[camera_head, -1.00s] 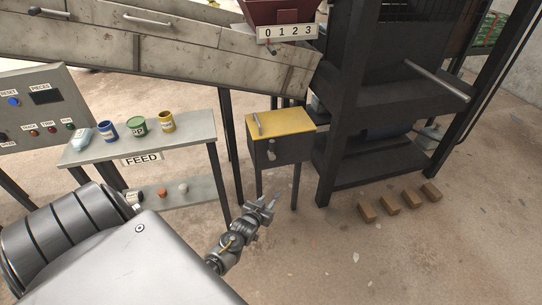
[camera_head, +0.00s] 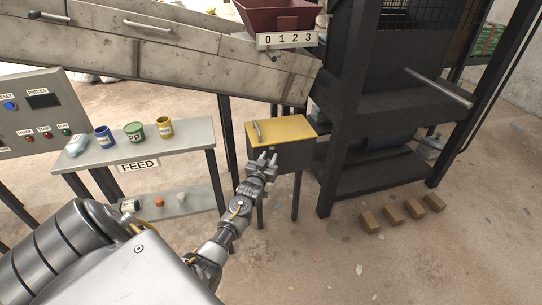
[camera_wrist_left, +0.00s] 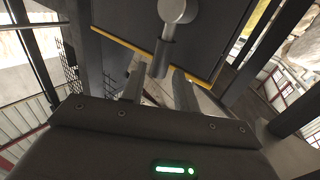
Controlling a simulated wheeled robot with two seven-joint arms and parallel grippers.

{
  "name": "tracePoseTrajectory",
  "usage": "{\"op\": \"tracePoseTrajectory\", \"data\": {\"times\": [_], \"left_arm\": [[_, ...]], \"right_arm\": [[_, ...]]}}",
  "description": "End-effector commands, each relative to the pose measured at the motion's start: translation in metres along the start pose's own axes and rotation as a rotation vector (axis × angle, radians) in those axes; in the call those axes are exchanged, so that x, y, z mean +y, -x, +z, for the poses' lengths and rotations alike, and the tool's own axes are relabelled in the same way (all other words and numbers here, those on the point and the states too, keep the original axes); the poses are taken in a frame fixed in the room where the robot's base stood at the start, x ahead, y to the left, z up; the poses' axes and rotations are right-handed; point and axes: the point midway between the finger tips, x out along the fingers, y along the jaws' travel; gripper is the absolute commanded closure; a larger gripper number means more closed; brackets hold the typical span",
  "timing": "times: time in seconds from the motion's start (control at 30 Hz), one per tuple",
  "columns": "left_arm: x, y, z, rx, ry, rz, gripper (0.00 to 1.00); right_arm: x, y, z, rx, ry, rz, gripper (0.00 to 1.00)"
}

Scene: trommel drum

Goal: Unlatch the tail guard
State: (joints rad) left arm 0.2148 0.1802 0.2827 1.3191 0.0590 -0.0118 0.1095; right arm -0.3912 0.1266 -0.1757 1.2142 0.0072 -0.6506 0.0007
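The tail guard looks like the dark box with a yellow lid (camera_head: 280,130) beside the drum frame; a bar handle (camera_head: 257,130) lies on the lid. Its latch is a grey round pivot with a short lever (camera_wrist_left: 161,55), seen on the dark front panel in the left wrist view. My left gripper (camera_head: 262,157) is in front of this panel and hides the latch in the head view. Its two fingers (camera_wrist_left: 158,90) are apart, with the lever's end between them in the picture. I cannot tell whether they touch it. My right gripper is not in view.
A feed table (camera_head: 190,136) with a bottle and several cans stands left of the box. A control panel (camera_head: 38,110) is at far left. The black drum frame (camera_head: 345,120) stands close on the right. Several brown blocks (camera_head: 392,213) lie on the floor.

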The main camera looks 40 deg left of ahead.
Motion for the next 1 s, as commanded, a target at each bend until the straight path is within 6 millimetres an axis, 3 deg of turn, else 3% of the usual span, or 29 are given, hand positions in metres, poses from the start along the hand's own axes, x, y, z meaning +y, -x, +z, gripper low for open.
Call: {"op": "tracePoseTrajectory", "data": {"times": [0.2, 0.57, 0.8, 1.0], "left_arm": [[-0.001, -0.023, 0.001, -0.001, -0.001, -0.001, 0.69], [0.000, -0.028, 0.000, 0.000, -0.001, 0.001, 0.69], [0.000, -0.027, 0.000, -0.001, -0.001, 0.001, 1.00], [0.000, -0.027, 0.000, -0.001, -0.001, 0.001, 1.00]], "right_arm": [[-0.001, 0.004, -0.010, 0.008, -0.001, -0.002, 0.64], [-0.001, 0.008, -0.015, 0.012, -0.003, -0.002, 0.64], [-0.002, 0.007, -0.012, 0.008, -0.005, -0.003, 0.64], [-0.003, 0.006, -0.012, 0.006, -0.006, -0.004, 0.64]]}}
